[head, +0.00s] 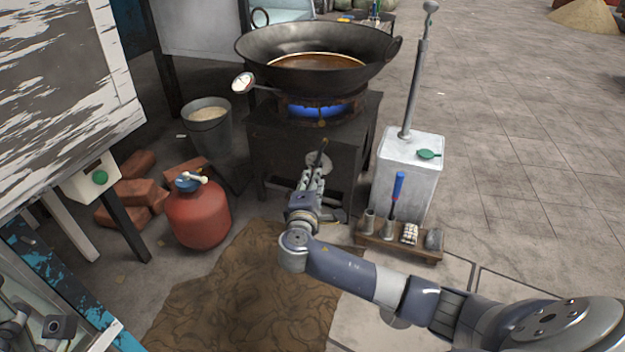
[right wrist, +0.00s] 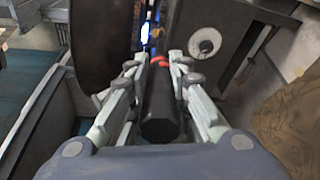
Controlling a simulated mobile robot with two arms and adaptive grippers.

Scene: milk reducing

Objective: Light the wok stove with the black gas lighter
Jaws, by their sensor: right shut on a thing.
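The wok stove (head: 270,142) is a dark metal box, with a ring of blue flame (head: 315,108) burning at its burner under the wok (head: 290,78). My right gripper (head: 315,172) is in front of the stove and shut on the black gas lighter (head: 322,153), whose tip points up toward the burner. In the right wrist view the lighter's black handle (right wrist: 159,112) lies between the fingers, with a red band near its far end. Blue flame also shows beyond it there (right wrist: 146,32). My left gripper is not in view.
A red gas cylinder (head: 198,215) and bricks (head: 135,195) stand left of the stove, near a grey bucket (head: 208,130). A metal canister (head: 408,180) with a tall pump stands right, behind a small wooden rack (head: 378,240). A brown mat (head: 240,300) lies in front.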

